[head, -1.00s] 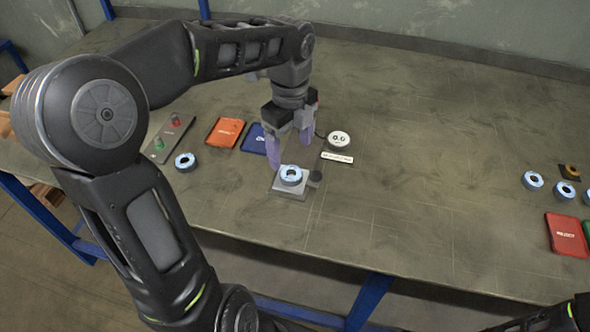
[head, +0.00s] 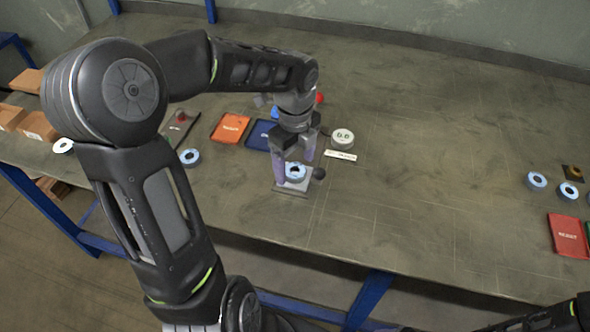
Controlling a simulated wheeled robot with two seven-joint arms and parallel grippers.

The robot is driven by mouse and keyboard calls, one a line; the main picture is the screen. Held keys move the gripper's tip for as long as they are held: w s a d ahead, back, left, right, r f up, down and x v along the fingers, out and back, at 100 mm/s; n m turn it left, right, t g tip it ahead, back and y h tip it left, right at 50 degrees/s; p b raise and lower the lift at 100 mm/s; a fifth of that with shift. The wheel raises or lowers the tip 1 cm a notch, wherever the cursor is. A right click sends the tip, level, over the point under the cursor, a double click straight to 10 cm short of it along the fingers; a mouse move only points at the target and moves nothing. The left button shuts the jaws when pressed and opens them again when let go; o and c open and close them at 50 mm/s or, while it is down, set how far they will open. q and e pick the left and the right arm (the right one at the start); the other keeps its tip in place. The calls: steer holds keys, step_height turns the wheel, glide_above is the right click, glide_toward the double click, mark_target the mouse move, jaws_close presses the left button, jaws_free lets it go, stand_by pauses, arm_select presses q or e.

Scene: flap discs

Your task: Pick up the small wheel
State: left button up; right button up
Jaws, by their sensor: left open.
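Several small blue-and-white ring-shaped wheels are in the head view. One wheel (head: 295,172) lies on a small grey plate (head: 292,190) with a dark round knob at its right. My left gripper (head: 294,180) is over that plate, with its purple fingers apart on either side of the wheel. The fingers partly hide the plate, and I cannot tell whether they touch the wheel. Another wheel (head: 190,157) lies on the table to the left. Two more wheels, one (head: 536,180) and another (head: 568,190), lie at the right. My right gripper is not in view.
An orange tray (head: 230,128) and a blue tray (head: 259,135) lie behind the plate, beside a round white readout (head: 342,138). A red tray (head: 567,236) is at the right. Cardboard boxes (head: 38,127) stand far left. The table's middle right is clear.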

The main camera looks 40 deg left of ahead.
arm_select(q)
steer(key=shift+f, duration=0.75)
steer(key=shift+c, duration=0.3)
steer(key=c, duration=1.5)
steer(key=shift+o, duration=0.2)
steer(key=shift+r, duration=0.1)
step_height(320, 180, up, 10)
steer(key=shift+b, duration=0.3)
